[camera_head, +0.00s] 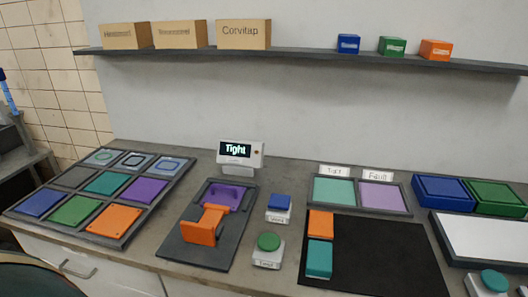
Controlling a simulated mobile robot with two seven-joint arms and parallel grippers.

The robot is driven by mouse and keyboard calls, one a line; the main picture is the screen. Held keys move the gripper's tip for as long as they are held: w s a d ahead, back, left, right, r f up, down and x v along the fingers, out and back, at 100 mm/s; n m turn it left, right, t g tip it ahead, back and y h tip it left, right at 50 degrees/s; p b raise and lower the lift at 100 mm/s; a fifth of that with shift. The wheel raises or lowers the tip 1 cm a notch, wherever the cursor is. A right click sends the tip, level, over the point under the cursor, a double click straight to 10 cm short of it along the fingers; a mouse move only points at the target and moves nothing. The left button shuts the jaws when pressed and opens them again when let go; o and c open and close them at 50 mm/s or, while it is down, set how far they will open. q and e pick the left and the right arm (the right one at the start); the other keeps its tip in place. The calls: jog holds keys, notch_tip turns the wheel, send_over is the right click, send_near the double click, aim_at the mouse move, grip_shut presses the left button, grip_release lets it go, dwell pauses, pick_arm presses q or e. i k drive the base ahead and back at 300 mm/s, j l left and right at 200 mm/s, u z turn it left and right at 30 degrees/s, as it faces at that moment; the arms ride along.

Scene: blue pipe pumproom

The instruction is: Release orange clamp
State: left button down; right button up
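The orange clamp (204,227) stands on a dark grey base plate (192,254) on the counter, left of the middle. Its raised orange part leans against or reaches over a purple block (236,197) in a cradle at the back of the plate. I cannot tell exactly how the two touch. A white display (240,155) behind the plate reads "Tight". Neither of my grippers shows in the head view.
A tray of coloured tiles (129,241) lies left of the clamp. Blue (279,203) and green (268,243) buttons stand close on its right. Further right are a black mat (385,258) and a two-tile tray (407,204). A shelf (300,55) with boxes runs above.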

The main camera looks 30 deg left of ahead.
aim_at(202, 233)
jog(key=u, duration=1.4)
